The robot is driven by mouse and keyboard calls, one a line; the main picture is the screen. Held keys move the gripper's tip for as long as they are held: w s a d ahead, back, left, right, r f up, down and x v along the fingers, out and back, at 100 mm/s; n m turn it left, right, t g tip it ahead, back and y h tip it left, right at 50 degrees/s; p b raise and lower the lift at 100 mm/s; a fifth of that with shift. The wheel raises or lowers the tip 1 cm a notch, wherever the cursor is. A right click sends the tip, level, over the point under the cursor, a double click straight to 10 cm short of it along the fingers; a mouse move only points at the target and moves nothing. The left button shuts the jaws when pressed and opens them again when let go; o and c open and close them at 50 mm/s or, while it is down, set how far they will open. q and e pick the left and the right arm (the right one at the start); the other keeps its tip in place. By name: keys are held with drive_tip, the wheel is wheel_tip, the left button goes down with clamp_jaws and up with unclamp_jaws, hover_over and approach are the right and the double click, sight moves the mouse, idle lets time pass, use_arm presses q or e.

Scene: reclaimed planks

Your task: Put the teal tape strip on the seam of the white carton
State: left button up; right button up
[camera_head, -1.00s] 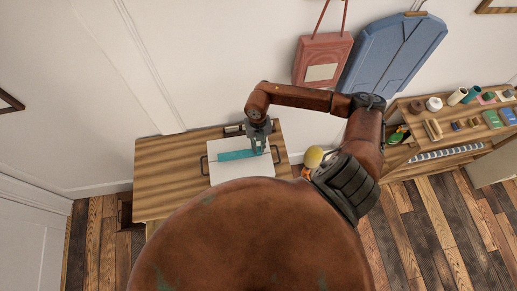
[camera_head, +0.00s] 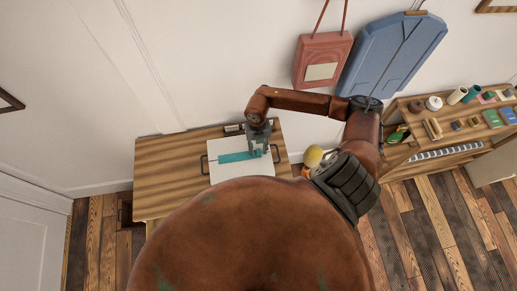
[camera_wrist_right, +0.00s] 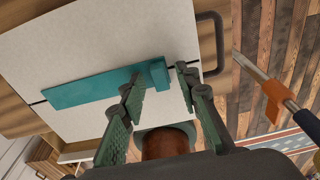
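The teal tape strip (camera_head: 236,156) lies across the top of the white carton (camera_head: 228,176). In the right wrist view the strip (camera_wrist_right: 95,88) runs along the line of the seam. Short dark marks of the seam show past the strip's ends; the rest is hidden beneath it. A teal raised tab (camera_wrist_right: 159,73) stands at the strip's right end. My right gripper (camera_head: 259,152) is over the strip's right end. In the wrist view its fingers (camera_wrist_right: 160,92) are spread apart, with nothing gripped between them. My left gripper is not in view.
The carton is on a wooden table (camera_head: 165,180) with dark handles at either side. A shelf (camera_head: 450,135) with tape rolls and small goods stands at the right. A yellow round-topped object (camera_head: 314,156) is beside my right arm. The table's left part is clear.

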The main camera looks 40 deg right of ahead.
drive_tip(key=shift+r, duration=0.1)
drive_tip(key=shift+r, duration=0.3)
wheel_tip(320, 180, up, 11)
drive_tip(key=w+b, duration=0.1)
drive_tip(key=b, duration=0.1)
drive_tip(key=shift+d+r, duration=0.2)
drive_tip(key=shift+d, duration=0.15)
drive_tip(key=shift+w, duration=0.1)
